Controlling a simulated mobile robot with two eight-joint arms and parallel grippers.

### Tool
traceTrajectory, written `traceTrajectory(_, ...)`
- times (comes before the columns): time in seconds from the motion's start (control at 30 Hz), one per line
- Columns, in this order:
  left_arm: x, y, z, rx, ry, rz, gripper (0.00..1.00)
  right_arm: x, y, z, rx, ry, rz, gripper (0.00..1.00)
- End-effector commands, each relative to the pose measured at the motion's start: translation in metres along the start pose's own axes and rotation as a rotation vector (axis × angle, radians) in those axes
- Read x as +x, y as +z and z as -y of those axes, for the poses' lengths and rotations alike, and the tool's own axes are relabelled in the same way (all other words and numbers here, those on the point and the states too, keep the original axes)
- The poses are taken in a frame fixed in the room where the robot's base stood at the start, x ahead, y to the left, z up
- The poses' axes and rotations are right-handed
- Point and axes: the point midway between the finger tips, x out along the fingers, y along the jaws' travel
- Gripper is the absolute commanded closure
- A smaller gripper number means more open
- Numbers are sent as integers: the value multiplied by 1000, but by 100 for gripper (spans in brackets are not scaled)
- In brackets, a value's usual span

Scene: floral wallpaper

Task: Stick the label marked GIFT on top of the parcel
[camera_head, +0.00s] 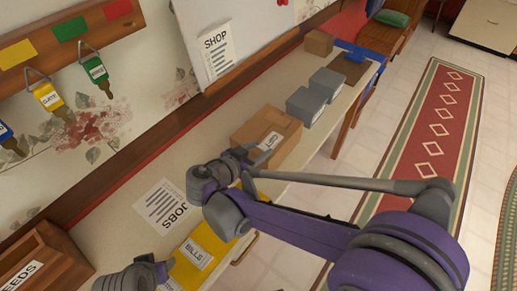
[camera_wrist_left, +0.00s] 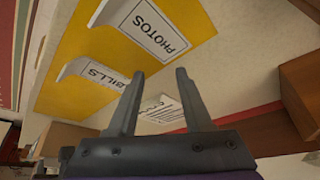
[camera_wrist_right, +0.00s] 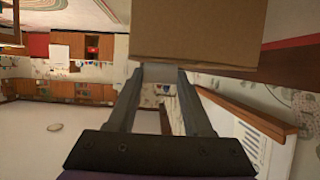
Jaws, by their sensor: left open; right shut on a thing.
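The brown cardboard parcel (camera_head: 287,145) stands on the long counter. The white GIFT label (camera_head: 269,141) shows over its top, at the tips of my right gripper (camera_head: 254,156). In the right wrist view the right fingers (camera_wrist_right: 158,74) are closed on a pale strip at the cardboard parcel (camera_wrist_right: 200,28); I cannot tell whether the label touches the parcel. My left gripper (camera_wrist_left: 156,74) is open and empty near the yellow sheet (camera_wrist_left: 110,45), which bears the PHOTOS label (camera_wrist_left: 150,30) and the BILLS label (camera_wrist_left: 95,71). In the head view the left gripper is only partly visible, at the bottom.
Two grey boxes (camera_head: 305,106) and a smaller brown box (camera_head: 319,42) stand farther along the counter. A JOBS sheet (camera_head: 163,208) lies beside the yellow sheet (camera_head: 207,240). A wooden SEEDS box (camera_head: 45,261) is at the lower left. A SHOP sheet (camera_head: 216,51) hangs at the wall.

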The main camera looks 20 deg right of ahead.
Motion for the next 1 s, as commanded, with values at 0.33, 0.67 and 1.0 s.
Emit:
traceTrajectory(0.33,0,0,0,0,0,0,50,0,1,0,1,0,4,32)
traceTrajectory(0.67,0,0,0,0,0,0,50,0,1,0,0,0,2,11)
traceTrajectory(1.0,0,0,0,0,0,0,50,-2,0,0,0,-1,2,0)
